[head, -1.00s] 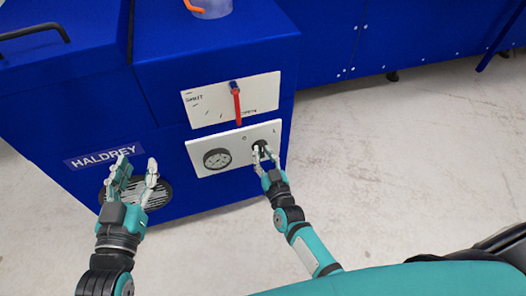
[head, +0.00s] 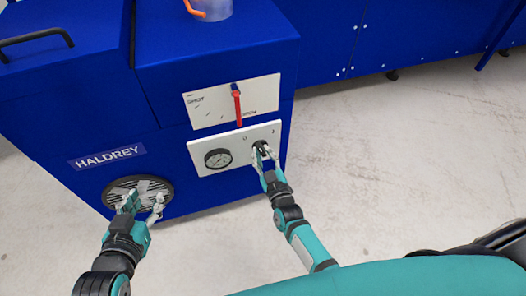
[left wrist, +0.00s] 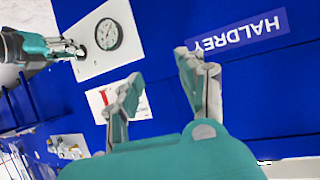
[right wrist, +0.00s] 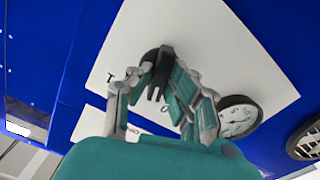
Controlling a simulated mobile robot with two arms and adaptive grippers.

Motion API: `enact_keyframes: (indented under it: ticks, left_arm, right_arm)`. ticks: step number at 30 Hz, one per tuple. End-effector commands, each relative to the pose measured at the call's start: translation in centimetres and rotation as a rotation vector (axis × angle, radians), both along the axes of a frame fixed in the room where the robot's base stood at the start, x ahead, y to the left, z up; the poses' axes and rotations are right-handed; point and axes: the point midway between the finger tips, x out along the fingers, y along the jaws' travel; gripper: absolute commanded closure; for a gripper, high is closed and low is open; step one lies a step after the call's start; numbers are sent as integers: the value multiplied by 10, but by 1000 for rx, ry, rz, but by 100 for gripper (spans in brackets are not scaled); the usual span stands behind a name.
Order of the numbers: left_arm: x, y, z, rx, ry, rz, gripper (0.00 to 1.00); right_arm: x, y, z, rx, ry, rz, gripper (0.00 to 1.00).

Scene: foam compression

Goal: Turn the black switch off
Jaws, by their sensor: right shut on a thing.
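The black switch (right wrist: 166,58) sits on the lower white panel (head: 240,139) of the blue machine, right of the round gauge. My right gripper (head: 262,150) is at the switch with its fingers closed around it; in the right wrist view the fingers (right wrist: 160,92) lie on both sides of the black knob. Which mark the switch points to is hard to tell, as the fingers partly cover it. My left gripper (head: 143,199) is open and empty in front of the round vent, and its spread fingers show in the left wrist view (left wrist: 160,85).
The round gauge (head: 218,158) is left of the switch. A red lever (head: 237,105) stands on the upper white panel. The round vent (head: 125,186) is low on the machine under the HALDREY label (head: 107,156). Pale floor (head: 400,150) at the right is clear.

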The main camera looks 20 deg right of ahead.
Motion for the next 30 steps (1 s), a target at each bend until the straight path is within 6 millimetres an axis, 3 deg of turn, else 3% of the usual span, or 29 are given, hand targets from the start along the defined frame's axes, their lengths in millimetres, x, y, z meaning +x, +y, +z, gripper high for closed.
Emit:
enact_keyframes:
  ticks: [25,26,30]
  left_arm:
    - [-47,19,-44,76,333,24,60]
    - [-47,19,-45,76,333,24,60]
    - [-46,19,-45,75,330,24,60]
  right_arm:
    - [0,-1,0,-376,-11,-2,100]
    - [0,-1,0,-381,-12,0,81]
    - [0,-1,0,-377,-12,0,63]
